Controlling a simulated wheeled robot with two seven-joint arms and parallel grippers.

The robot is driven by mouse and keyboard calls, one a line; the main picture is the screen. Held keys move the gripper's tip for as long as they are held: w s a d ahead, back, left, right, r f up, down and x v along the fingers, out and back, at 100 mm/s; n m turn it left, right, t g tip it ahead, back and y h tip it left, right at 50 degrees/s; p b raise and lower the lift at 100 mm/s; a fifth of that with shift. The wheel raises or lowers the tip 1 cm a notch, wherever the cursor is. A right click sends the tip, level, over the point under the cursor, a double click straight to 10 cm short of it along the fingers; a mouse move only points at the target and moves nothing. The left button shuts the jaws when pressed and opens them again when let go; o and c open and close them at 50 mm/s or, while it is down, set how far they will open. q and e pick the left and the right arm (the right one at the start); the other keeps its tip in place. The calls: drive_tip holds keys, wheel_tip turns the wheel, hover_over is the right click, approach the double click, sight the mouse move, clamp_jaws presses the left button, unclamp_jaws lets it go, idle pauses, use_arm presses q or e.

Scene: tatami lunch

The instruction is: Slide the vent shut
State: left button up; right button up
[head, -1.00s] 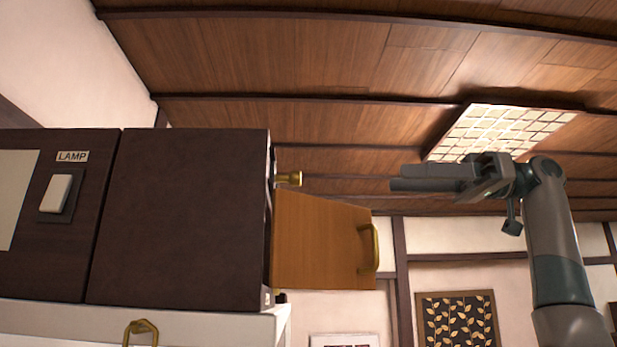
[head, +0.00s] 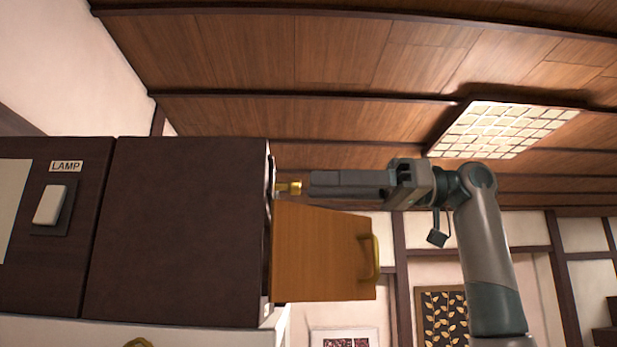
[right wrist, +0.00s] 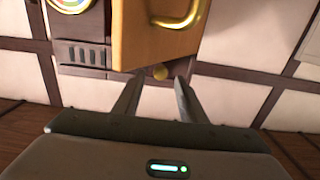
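A slotted vent (right wrist: 82,54) shows in the right wrist view, on the dark front of the cabinet (head: 180,230), left of an open orange wooden door (head: 325,255). My left gripper is out of view.
The door's brass handle (head: 371,257) juts out just below my right gripper. A round coloured dial (right wrist: 70,4) sits near the vent. A lamp switch (head: 49,205) is on the dark panel at left.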

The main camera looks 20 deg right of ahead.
drive_tip(key=x, duration=0.3)
drive_tip(key=shift+a+p, duration=0.2)
drive_tip(key=shift+p, duration=0.2)
drive_tip(key=shift+c, duration=0.3)
clamp_jaws()
drive_tip(key=shift+d, duration=0.1)
